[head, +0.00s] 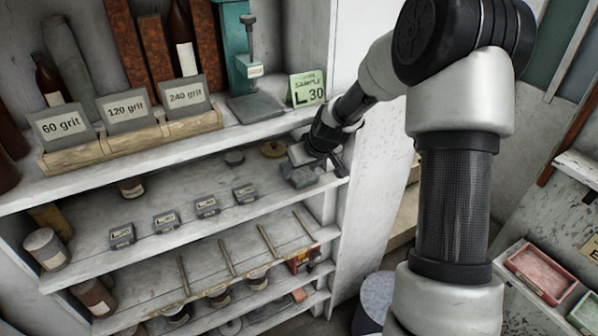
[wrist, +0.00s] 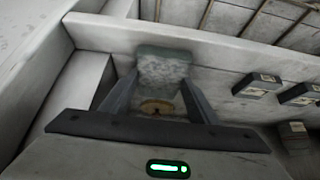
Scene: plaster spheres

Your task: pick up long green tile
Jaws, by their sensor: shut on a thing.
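A grey-green speckled tile (wrist: 163,68) sits between the two fingers of my gripper (wrist: 160,88) in the wrist view. Its top edge is a darker green, and the fingers close on its sides. In the head view my gripper (head: 312,162) is at the right end of the middle shelf, with the greyish tile (head: 299,176) just below it. I cannot tell whether the tile still touches the shelf.
The middle shelf (head: 85,212) carries several small labelled grey blocks (head: 165,221) and a round brass-coloured disc (head: 273,149). A green sample card (head: 307,88) stands on the shelf above. The white side panel (head: 375,170) is close to my gripper's right.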

